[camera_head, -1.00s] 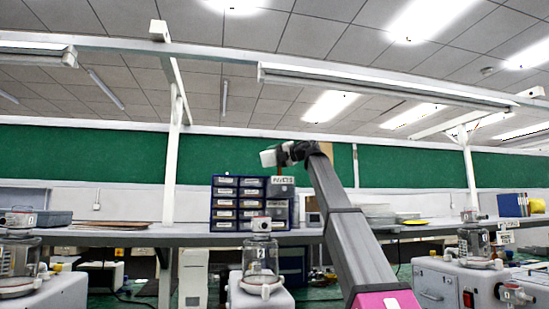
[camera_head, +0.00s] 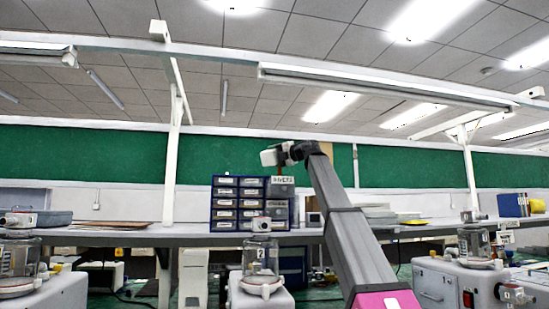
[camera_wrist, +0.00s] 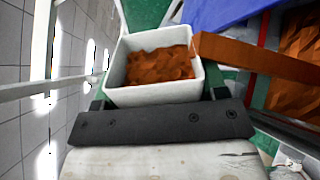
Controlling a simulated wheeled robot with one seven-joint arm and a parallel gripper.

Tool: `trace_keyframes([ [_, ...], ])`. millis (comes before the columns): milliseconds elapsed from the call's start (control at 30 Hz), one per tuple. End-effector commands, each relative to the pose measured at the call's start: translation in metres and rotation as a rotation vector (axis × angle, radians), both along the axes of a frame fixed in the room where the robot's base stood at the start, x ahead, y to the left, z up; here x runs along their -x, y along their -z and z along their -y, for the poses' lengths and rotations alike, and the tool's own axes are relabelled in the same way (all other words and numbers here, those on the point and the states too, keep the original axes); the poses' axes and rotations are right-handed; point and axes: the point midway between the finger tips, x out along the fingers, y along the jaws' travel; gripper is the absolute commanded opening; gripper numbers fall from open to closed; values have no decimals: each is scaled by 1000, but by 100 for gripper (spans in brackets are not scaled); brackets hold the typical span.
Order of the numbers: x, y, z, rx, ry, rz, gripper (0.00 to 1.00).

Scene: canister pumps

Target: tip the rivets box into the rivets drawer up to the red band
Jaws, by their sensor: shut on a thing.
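The white rivets box (camera_head: 269,158) is held in my gripper (camera_head: 283,154) above the open rivets drawer (camera_head: 281,191), which stands out from the cabinet front. In the wrist view the box (camera_wrist: 150,95) is partly full of orange-brown rivets (camera_wrist: 160,65). An orange stream (camera_wrist: 250,57) runs from its right rim toward the drawer, where more rivets (camera_wrist: 300,50) lie. A red line (camera_wrist: 263,60) shows along the drawer's near side. I cannot tell how the heap stands against it. My gripper is shut on the box; its fingertips are mostly hidden.
The blue drawer cabinet (camera_head: 238,204) stands on the long grey bench (camera_head: 150,236). A canister pump (camera_head: 260,262) is in front of it, with other pumps at left (camera_head: 20,265) and right (camera_head: 460,275). Plates (camera_head: 378,213) lie to the right of the cabinet.

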Motion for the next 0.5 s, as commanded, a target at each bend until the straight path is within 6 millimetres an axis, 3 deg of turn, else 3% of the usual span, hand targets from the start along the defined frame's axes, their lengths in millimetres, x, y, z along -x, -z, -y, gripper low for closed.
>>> trace_keyframes([
  [500, -2, -5, 1, -52, 0, -92, 34],
])
